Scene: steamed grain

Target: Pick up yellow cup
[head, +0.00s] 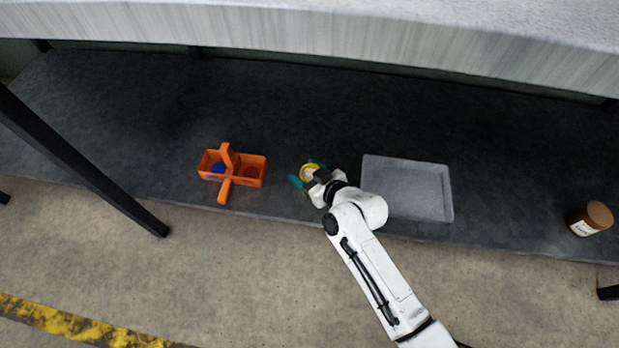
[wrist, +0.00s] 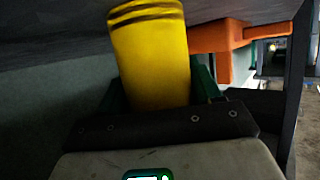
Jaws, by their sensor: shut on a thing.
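The yellow cup (wrist: 150,60) fills the upper middle of the wrist view, a plain yellow cylinder with dark bands near its end. In the head view only the round rim and pale inside of the yellow cup (head: 308,171) show. My gripper (head: 306,173) has green fingers, one on each side of the cup, and is shut on it. In the wrist view the green fingertips of my gripper (wrist: 158,92) are mostly hidden behind the cup. I cannot tell whether the cup touches the dark shelf (head: 290,120).
An orange caddy (head: 228,160) with a blue and a red item stands left of my gripper. A grey tray (head: 433,190) lies to the right. A thick upper slab (head: 330,30) overhangs the shelf. A black post (head: 80,165) stands at left.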

